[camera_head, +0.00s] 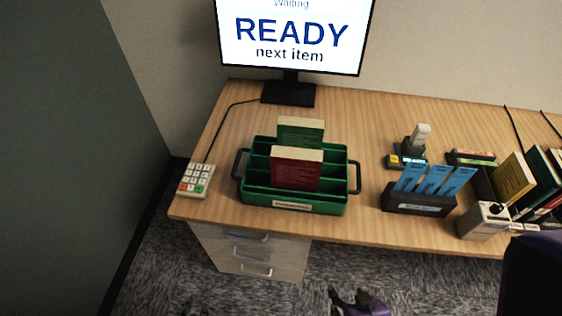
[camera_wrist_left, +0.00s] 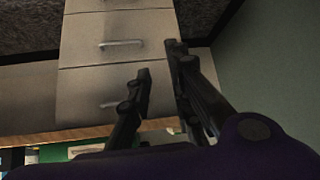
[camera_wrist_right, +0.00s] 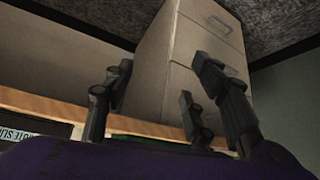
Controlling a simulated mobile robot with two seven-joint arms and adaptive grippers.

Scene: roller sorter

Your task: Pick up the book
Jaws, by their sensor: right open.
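A red book (camera_head: 296,169) stands upright in the front part of a green divided caddy (camera_head: 335,206). A green book (camera_head: 300,132) stands behind it in the caddy, its lower part hidden. More books, a yellow one (camera_head: 513,178) among them, lean at the right of the desk. My right gripper (camera_head: 346,297) is low in front of the desk, apart from the caddy, open and empty; its spread fingers show in the right wrist view (camera_wrist_right: 158,82). My left gripper (camera_wrist_left: 157,62) shows in the left wrist view with its fingers apart and nothing between them, facing the drawers.
The wooden desk (camera_head: 355,120) has drawers (camera_head: 250,255) below its left end. A keypad (camera_head: 197,180) lies left of the caddy. A monitor (camera_head: 292,35) stands behind. A black holder (camera_head: 418,203) with blue cards and a grey device (camera_head: 484,220) are to the right.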

